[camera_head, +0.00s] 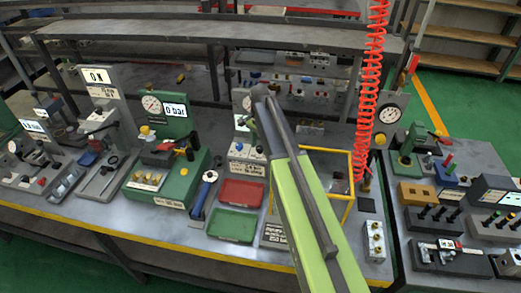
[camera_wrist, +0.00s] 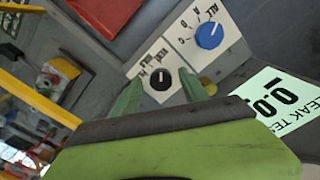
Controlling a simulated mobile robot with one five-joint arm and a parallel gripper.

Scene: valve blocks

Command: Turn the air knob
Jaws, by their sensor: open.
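In the wrist view a blue round knob (camera_wrist: 209,35) with a white pointer mark sits on a white label plate. Its lettering is slanted and only partly legible, so I cannot be sure it says air. A smaller black knob (camera_wrist: 160,79) with a white mark sits on a neighbouring plate. My gripper (camera_wrist: 163,84) is open, its two green fingers pointing toward the panel, one on each side of the black knob in the picture. I cannot tell whether they touch it. The blue knob is beyond the right finger. In the head view my arm hides the fingertips.
A leak test display (camera_wrist: 280,100) is right of the fingers, near a yellowish knob (camera_wrist: 208,86). A red tray (camera_head: 241,192) and green tray (camera_head: 232,225) lie on the bench. A yellow frame (camera_head: 328,151) and red coiled hose (camera_head: 372,90) are beside my arm.

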